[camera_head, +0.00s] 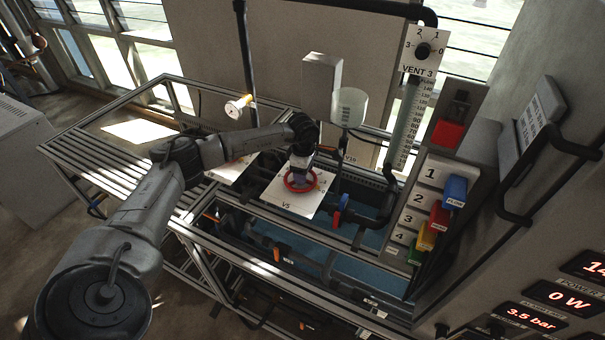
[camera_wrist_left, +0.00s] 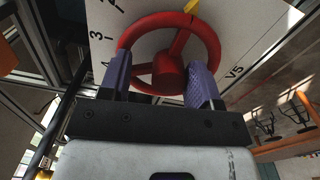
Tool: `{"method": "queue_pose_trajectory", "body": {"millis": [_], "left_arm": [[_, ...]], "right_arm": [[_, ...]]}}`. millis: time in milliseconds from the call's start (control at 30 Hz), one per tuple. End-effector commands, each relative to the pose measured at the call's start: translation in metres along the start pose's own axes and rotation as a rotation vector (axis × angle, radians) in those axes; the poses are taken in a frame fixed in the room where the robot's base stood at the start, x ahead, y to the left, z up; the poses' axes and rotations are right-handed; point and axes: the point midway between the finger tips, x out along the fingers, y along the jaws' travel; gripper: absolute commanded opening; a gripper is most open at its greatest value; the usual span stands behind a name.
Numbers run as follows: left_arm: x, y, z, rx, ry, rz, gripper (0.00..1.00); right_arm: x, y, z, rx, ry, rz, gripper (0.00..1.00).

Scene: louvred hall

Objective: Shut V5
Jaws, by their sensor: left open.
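The V5 valve is a red handwheel (camera_head: 300,190) on a white square plate (camera_head: 285,204) marked V5, near the middle of the head view. My left gripper (camera_head: 301,171) is at the wheel, largely covering its upper part. In the left wrist view the red wheel (camera_wrist_left: 168,72) fills the top, with a yellow pointer (camera_wrist_left: 192,6) at its rim and the plate's 2 and 3 at the left. The left gripper (camera_wrist_left: 160,65) is open there, its two purple fingers apart on either side of the hub and overlapping the rim. Contact cannot be told. My right gripper is out of view.
Blue and red handles (camera_head: 340,210) stand just right of the plate. A VENT 3 dial (camera_head: 423,50) tops a clear flow tube (camera_head: 405,125). Right of it is a panel of numbered coloured switches (camera_head: 455,190). A slatted metal frame (camera_head: 120,165) lies at the left.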

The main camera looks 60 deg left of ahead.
Motion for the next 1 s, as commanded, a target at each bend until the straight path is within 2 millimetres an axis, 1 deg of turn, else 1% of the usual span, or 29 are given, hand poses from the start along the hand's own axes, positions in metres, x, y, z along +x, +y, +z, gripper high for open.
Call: {"method": "queue_pose_trajectory", "body": {"millis": [33,167,367,500,633,733,1000], "left_arm": [[0.007,-0.004,-0.007,0.000,0.027,-0.019,0.65],[-0.004,-0.004,-0.007,0.000,0.026,-0.019,0.65],[-0.030,-0.004,-0.005,0.002,0.019,-0.015,0.65],[-0.047,-0.003,-0.004,0.002,0.016,-0.012,0.65],[-0.061,-0.002,-0.003,0.001,0.014,-0.012,0.65],[-0.065,-0.002,-0.003,0.002,0.013,-0.012,0.65],[-0.065,-0.002,-0.003,0.002,0.012,-0.011,0.65]], "right_arm": [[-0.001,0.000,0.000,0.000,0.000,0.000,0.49],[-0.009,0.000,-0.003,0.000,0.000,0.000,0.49],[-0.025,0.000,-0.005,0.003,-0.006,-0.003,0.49],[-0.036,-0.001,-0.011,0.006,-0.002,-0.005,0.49],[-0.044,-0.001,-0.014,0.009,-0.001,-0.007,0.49],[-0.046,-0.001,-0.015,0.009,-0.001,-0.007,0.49],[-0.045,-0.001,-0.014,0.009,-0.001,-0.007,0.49]]}}
